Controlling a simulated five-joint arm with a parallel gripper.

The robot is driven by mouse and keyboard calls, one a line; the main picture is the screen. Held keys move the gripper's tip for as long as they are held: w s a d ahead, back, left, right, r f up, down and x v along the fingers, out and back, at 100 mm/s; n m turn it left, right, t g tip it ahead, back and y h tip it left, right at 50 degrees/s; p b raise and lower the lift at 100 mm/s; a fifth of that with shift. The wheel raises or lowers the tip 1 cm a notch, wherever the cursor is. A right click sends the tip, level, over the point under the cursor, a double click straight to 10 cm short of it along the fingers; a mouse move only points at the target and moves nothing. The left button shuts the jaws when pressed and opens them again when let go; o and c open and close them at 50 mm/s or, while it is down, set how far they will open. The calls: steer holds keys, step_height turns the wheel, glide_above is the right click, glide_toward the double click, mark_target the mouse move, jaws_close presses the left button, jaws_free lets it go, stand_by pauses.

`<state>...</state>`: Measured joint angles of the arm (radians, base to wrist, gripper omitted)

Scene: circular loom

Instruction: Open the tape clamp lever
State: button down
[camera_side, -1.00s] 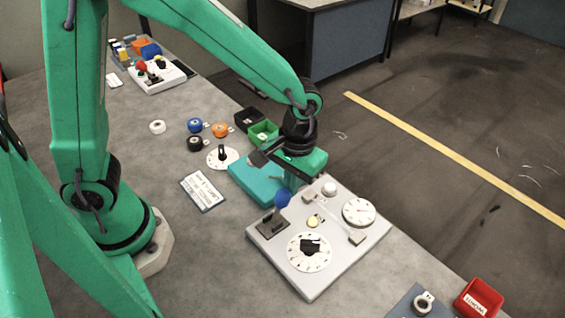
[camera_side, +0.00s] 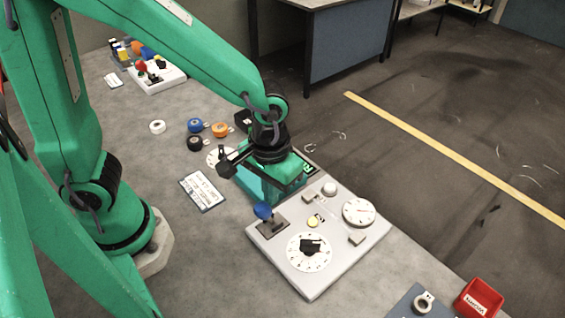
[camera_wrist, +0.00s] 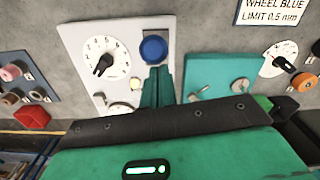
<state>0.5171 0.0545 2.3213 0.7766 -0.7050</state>
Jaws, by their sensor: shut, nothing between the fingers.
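The lever with a blue ball knob (camera_side: 263,211) stands on a dark base at the left corner of the white panel (camera_side: 283,281). Its knob leans to the left, towards my arm's base. In the wrist view the blue knob (camera_wrist: 153,48) shows from above, just beyond my fingertips. My gripper (camera_wrist: 158,70) is shut and empty, its green fingers together beside the knob. I cannot tell whether they touch it. In the side view my gripper hangs behind the lever, and its fingertips are hard to make out.
The panel also bears a dial with a black pointer (camera_side: 311,247), a white gauge (camera_side: 358,211), a yellow button (camera_side: 313,221) and small grey blocks. A teal box (camera_wrist: 222,75) lies beside the panel. A red bin (camera_side: 478,299) stands at the front right.

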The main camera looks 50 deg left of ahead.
steer(key=shift+s+f, duration=0.15)
steer(key=shift+s, duration=0.65)
steer(key=shift+s+f, duration=0.1)
steer(key=shift+s, duration=0.65)
steer(key=w+r, duration=0.2)
steer(key=w, duration=0.3)
glide_toward(258, 204)
steer(key=shift+s+d+r+t, duration=0.1)
steer(key=shift+s+r+t, duration=0.05)
steer(key=shift+s, duration=0.3)
steer(key=shift+s+d+r+t, duration=0.1)
steer(key=shift+s+r+t, duration=0.05)
steer(key=shift+s, duration=0.35)
steer(key=shift+h, duration=0.3)
